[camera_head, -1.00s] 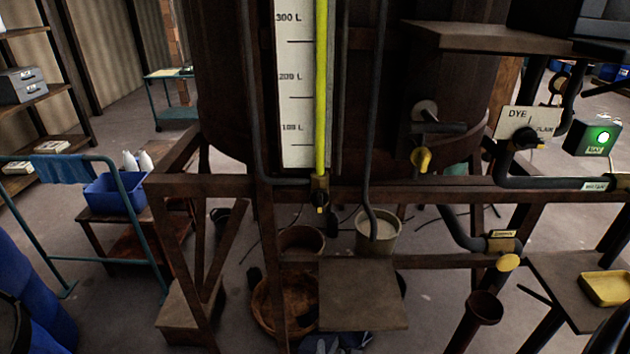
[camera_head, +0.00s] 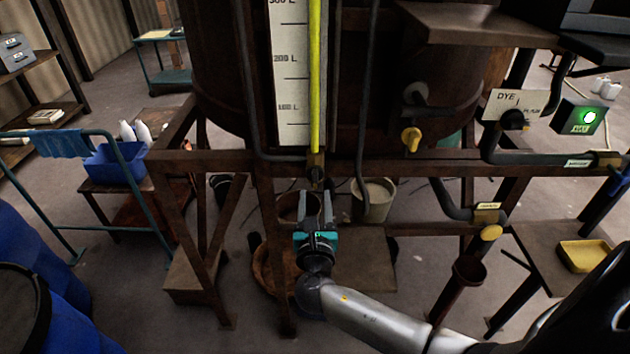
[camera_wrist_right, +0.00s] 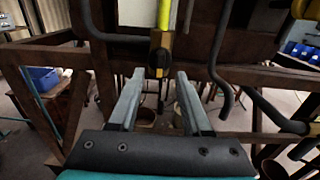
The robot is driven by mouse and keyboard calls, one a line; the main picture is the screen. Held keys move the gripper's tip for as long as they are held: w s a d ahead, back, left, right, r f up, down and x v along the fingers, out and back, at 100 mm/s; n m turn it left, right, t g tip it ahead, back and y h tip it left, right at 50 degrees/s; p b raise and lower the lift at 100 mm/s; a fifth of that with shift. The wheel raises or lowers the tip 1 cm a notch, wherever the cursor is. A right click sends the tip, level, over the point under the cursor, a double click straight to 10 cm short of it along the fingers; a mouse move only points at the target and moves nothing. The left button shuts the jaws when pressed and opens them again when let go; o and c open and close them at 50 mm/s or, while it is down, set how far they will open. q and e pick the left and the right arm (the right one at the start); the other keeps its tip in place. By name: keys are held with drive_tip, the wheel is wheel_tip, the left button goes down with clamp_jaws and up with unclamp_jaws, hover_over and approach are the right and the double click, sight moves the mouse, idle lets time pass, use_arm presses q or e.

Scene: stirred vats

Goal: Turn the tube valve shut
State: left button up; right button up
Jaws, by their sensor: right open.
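The tube valve (camera_head: 316,172) is a small brass body with a black knob at the foot of the yellow sight tube (camera_head: 316,75), beside the white litre scale (camera_head: 290,80). In the right wrist view the valve (camera_wrist_right: 160,52) sits ahead, just beyond and between the fingertips. My right gripper (camera_head: 315,195) is open and empty, pointing up at the valve from just below, apart from it as far as I can tell. Its two grey fingers also show in the right wrist view (camera_wrist_right: 157,78). My left gripper is not in view.
A rusty frame beam (camera_head: 400,168) crosses behind the valve. A dark hose (camera_head: 366,120) hangs right of it. A yellow-handled valve (camera_head: 411,139), a dye selector (camera_head: 514,119) and a green-lit box (camera_head: 580,117) are to the right. A pale bucket (camera_head: 375,200) stands below.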

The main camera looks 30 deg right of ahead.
sight(315, 181)
drive_tip(key=shift+x, duration=2.9)
clamp_jaws()
